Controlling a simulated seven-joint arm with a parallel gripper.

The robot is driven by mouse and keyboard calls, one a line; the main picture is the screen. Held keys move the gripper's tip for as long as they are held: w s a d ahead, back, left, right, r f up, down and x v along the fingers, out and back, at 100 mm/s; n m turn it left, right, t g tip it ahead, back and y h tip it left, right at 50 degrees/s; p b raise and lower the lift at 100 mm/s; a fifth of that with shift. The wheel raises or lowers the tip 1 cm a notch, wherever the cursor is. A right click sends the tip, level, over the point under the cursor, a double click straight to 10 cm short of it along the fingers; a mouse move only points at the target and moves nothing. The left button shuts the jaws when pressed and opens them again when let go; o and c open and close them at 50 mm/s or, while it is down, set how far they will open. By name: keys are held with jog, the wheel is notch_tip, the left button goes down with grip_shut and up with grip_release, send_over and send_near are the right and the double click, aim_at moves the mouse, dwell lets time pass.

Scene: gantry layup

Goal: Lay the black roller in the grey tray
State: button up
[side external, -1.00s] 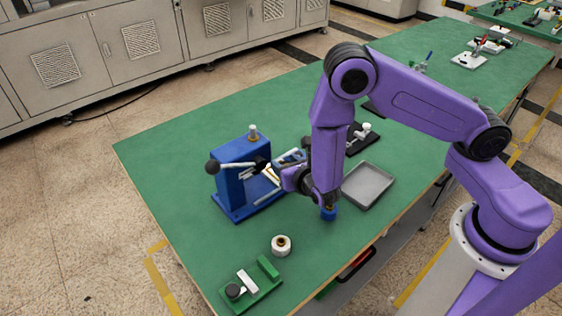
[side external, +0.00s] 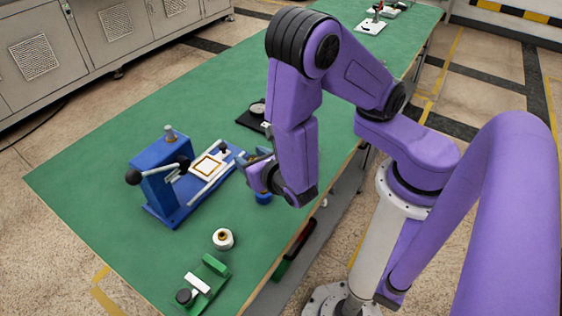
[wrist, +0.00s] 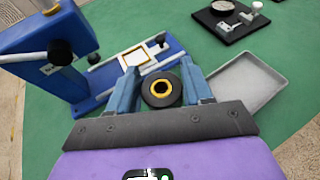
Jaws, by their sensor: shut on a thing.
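The black roller (wrist: 161,88), a dark ring with a yellow core, sits between the two blue fingers of my gripper (wrist: 160,86) in the wrist view. The fingers touch it on both sides. The grey tray (wrist: 246,82) is a shallow, empty, rectangular tray just right of the right finger in that view. The roller is beside the tray, not over it. In the side view my gripper (side external: 259,172) is low over the table's front part, and my arm hides the tray. I cannot tell the roller's height above the table.
A blue press (side external: 165,180) with black-knobbed levers stands left of my gripper. A small blue piece (side external: 263,198) shows just below the gripper. A white roll (side external: 222,239) and a green fixture (side external: 206,281) are nearer the camera. A black-based device (wrist: 228,15) stands behind the tray.

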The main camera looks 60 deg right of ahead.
jog(key=s+d+m+g+h, duration=0.1)
jog(key=s+d+m+h, duration=0.1)
jog(key=s+d, duration=0.2)
jog(key=s+d+r+m+g+h, duration=0.1)
jog(key=s+d+m+g, duration=0.1)
jog(key=s+d, duration=0.2)
jog(key=s+d+r+m+g+h, duration=0.1)
jog(key=s+d+m+h, duration=0.1)
jog(key=s, duration=0.5)
jog(key=shift+s+d+r+g+h, duration=0.1)
jog(key=shift+d+g+h, duration=0.2)
jog(key=shift+d, duration=0.6)
jog(key=shift+m, duration=0.3)
jog(key=w+f, duration=0.3)
jog(key=w, duration=0.1)
jog(key=w+d+f, duration=0.1)
jog(key=w+f, duration=0.2)
jog(key=w, duration=0.2)
jog(key=w+f, duration=0.3)
jog(key=w, duration=0.1)
jog(key=shift+w+d+f, duration=0.15)
jog(key=shift+d+f, duration=0.05)
jog(key=shift+f, duration=0.05)
jog(key=shift+w+f, duration=0.2)
jog(key=shift+f, duration=1.55)
jog(key=shift+f, duration=0.1)
jog(key=o, duration=0.8)
jog(key=shift+o, duration=0.3)
